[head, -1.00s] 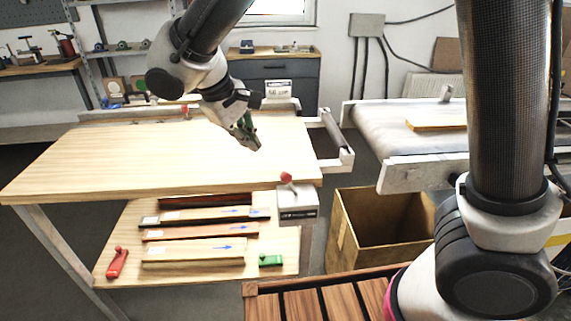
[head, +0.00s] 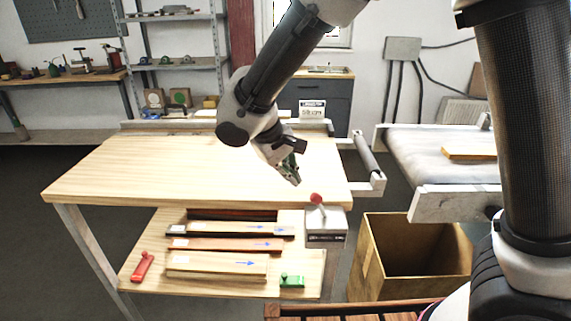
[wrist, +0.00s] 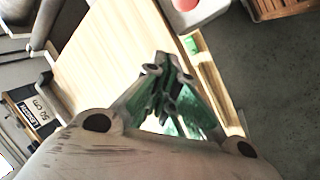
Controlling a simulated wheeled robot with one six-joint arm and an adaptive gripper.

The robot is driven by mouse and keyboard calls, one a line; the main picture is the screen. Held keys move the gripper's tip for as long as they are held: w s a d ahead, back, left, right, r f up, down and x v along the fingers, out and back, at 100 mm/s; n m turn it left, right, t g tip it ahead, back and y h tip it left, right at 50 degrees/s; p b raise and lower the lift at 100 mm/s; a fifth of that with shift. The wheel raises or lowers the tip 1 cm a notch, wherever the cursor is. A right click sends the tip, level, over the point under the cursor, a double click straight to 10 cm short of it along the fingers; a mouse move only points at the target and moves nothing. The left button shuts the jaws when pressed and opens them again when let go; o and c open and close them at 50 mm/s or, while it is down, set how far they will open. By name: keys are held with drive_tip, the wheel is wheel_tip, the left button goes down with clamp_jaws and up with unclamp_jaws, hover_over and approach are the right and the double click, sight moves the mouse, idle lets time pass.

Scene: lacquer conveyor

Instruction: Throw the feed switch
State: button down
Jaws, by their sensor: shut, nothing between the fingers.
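The feed switch is a grey box (head: 326,240) with a red-knobbed lever (head: 316,199) on top, at the front right corner of the wooden table. The red knob also shows at the top of the wrist view (wrist: 184,4). My gripper (head: 295,182) hangs above the tabletop, behind and slightly left of the knob in the head view, apart from it. Its green fingers (wrist: 165,62) are shut and empty.
The lower shelf (head: 165,235) holds several boards, a red clamp (head: 142,266) and a green block (head: 292,281). An open cardboard box (head: 375,285) stands right of the table. A conveyor (head: 440,175) carries a board (head: 470,153). The tabletop (head: 130,170) is clear.

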sight(321, 206)
drive_tip(key=x, duration=0.3)
drive_tip(key=shift+d+f, duration=0.15)
drive_tip(key=shift+f, duration=0.2)
drive_tip(key=shift+s+d+r, duration=0.25)
drive_tip(key=shift+s+d, duration=0.05)
drive_tip(key=shift+s, duration=0.25)
drive_tip(key=shift+s+d+r, duration=0.2)
drive_tip(key=shift+s+d, duration=0.1)
drive_tip(key=shift+s, duration=0.25)
drive_tip(key=shift+s+d+r, duration=0.25)
drive_tip(key=shift+s, duration=0.3)
drive_tip(key=shift+r, duration=0.1)
